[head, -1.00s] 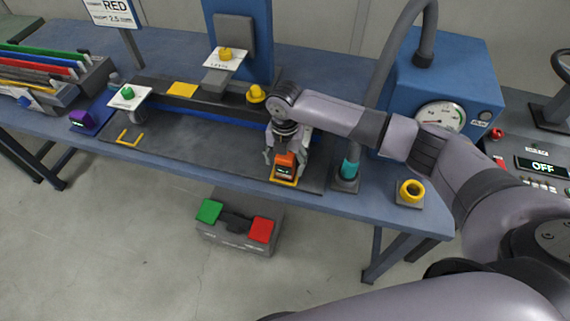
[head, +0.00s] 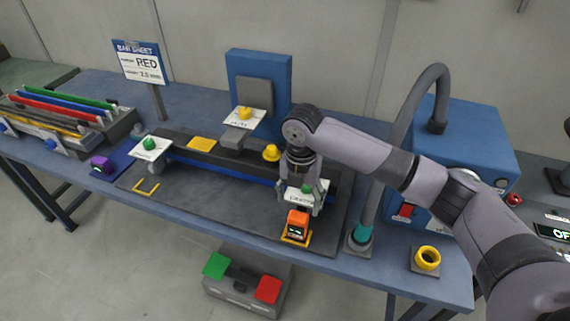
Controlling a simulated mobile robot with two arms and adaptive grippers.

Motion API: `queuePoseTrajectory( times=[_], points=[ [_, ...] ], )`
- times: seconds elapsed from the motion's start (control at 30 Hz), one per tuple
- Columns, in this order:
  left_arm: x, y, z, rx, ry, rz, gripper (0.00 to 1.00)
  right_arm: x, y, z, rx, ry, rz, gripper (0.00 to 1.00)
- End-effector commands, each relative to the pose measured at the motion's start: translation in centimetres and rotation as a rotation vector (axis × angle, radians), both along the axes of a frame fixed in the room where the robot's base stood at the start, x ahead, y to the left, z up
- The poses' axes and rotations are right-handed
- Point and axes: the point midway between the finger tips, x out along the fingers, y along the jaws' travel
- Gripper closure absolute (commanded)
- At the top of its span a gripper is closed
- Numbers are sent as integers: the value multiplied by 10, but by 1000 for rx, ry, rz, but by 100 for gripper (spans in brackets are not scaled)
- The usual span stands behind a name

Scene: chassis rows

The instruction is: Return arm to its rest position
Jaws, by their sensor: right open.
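My right arm comes in from the right side of the head view and reaches over the blue workbench (head: 215,213). My right gripper (head: 305,208) points down with its fingers apart. It is just behind and above the orange block (head: 298,219), which has a dark display face. The block stands on a yellow-marked spot at the front edge of the dark mat. A white card with a green knob (head: 306,188) shows between the gripper's fingers. I cannot tell whether the fingers touch it. My left gripper is not in view.
A blue machine (head: 470,140) with a curved grey hose stands at the right. A rack of coloured bars (head: 65,115) and a sign (head: 140,65) are at the left.

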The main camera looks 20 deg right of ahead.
Motion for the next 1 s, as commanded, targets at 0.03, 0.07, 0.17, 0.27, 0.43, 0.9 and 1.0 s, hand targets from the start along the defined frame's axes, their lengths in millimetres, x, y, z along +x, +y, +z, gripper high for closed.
queuePoseTrajectory(
  times=[0.03,0.07,0.17,0.27,0.43,0.9,1.0],
  points=[
    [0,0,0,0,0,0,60,0,0,0,0,0,0,34],
    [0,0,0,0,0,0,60,0,0,0,0,0,0,34],
    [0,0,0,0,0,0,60,-2,2,-3,3,1,-5,34],
    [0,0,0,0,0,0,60,-13,14,-15,24,1,-40,34],
    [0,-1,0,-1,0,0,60,-55,59,-51,127,-12,-241,34],
    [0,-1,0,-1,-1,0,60,-174,73,-90,427,17,-1415,34],
    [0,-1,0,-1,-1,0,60,-192,51,-93,436,8,-1645,34]
  ],
)
